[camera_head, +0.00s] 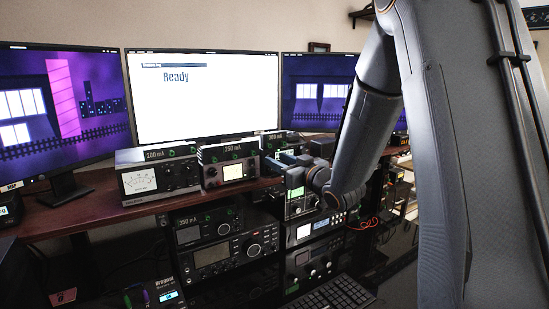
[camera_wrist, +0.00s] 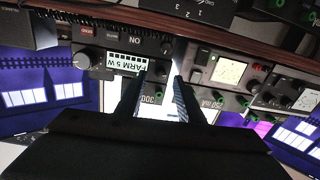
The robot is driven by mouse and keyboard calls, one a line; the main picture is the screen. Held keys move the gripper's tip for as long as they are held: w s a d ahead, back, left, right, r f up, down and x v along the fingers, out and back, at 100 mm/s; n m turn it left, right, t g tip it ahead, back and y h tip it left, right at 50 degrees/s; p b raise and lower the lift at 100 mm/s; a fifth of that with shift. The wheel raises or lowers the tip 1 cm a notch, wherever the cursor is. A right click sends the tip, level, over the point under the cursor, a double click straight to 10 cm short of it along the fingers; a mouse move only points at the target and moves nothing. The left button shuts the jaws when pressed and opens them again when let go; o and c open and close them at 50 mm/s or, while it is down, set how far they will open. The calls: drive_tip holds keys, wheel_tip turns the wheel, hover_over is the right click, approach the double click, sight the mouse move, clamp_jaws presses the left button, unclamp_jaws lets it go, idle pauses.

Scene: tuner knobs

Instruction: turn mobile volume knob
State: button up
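In the wrist view, which is upside down, a dark radio (camera_wrist: 125,45) has a lit display reading "FARM 5 W". A round dark knob (camera_wrist: 84,61) sits left of that display in this view. I cannot make out a name on the radio. My gripper (camera_wrist: 158,80) is open, its two dark fingers apart with nothing between them. The fingertips are near the display, to the right of the knob and apart from it. In the head view my gripper (camera_head: 285,160) is right of the 250 mA meter, and the arm hides part of what is behind it.
The 200 mA meter (camera_head: 158,177) and 250 mA meter (camera_head: 230,163) stand on the wooden shelf (camera_head: 90,216). A 300 mA meter (camera_head: 273,143) stands behind. Radios (camera_head: 225,253) are stacked below. The middle monitor (camera_head: 205,105) reads "Ready". A keyboard (camera_head: 333,293) lies at bottom.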

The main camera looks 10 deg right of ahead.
drive_tip(key=shift+x, duration=0.85)
drive_tip(key=c, duration=0.8)
drive_tip(key=shift+a, duration=0.25)
clamp_jaws()
drive_tip(key=shift+d, duration=0.2)
